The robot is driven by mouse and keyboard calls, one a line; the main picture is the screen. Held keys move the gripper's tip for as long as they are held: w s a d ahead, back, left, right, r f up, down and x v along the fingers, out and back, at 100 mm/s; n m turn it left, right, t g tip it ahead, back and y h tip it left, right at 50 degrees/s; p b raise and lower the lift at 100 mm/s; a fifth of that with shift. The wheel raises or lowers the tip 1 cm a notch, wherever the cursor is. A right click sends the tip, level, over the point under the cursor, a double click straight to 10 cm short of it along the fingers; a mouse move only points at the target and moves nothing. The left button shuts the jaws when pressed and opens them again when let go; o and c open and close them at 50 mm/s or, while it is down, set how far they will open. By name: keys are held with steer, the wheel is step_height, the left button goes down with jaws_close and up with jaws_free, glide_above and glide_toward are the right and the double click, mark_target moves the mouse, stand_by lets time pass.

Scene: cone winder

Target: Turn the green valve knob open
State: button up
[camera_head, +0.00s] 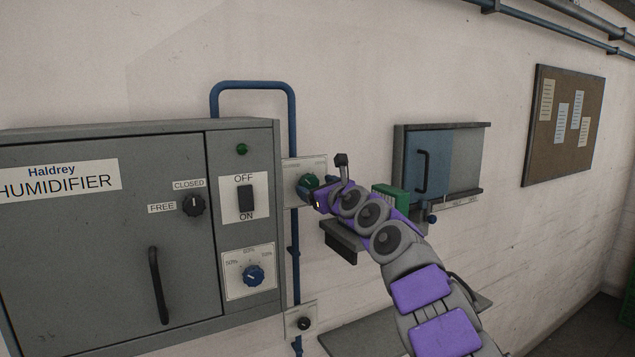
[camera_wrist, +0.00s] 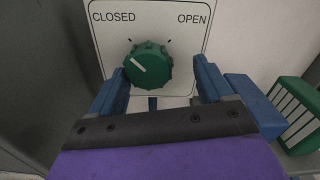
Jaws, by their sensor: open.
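The green valve knob (camera_wrist: 148,66) is round and ribbed, on a white plate (camera_wrist: 190,48) marked CLOSED at left and OPEN at right. Its white pointer line slants up and left, toward CLOSED. In the head view the knob (camera_head: 308,182) is partly hidden by my gripper (camera_head: 309,190), which reaches it from the right. In the wrist view my gripper (camera_wrist: 160,92) is open. Its left blue finger is close beside the knob's left edge; I cannot tell whether they touch. The right finger is clearly apart from the knob.
The grey humidifier cabinet (camera_head: 90,230) stands just left of the knob, with a blue pipe (camera_head: 250,86) beside it. A green slotted object (camera_wrist: 298,112) is at right. A small shelf (camera_head: 342,238) sits below my arm. A wall cabinet (camera_head: 465,155) is further right.

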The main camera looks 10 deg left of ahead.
steer(key=shift+w+a+f, duration=0.1)
steer(key=shift+a+f, duration=0.05)
steer(key=shift+a, duration=1.15)
steer(key=shift+d, duration=0.85)
steer(key=c, duration=0.5)
steer(key=shift+a, duration=0.2)
steer(key=c, duration=0.5)
steer(key=shift+c, duration=0.2)
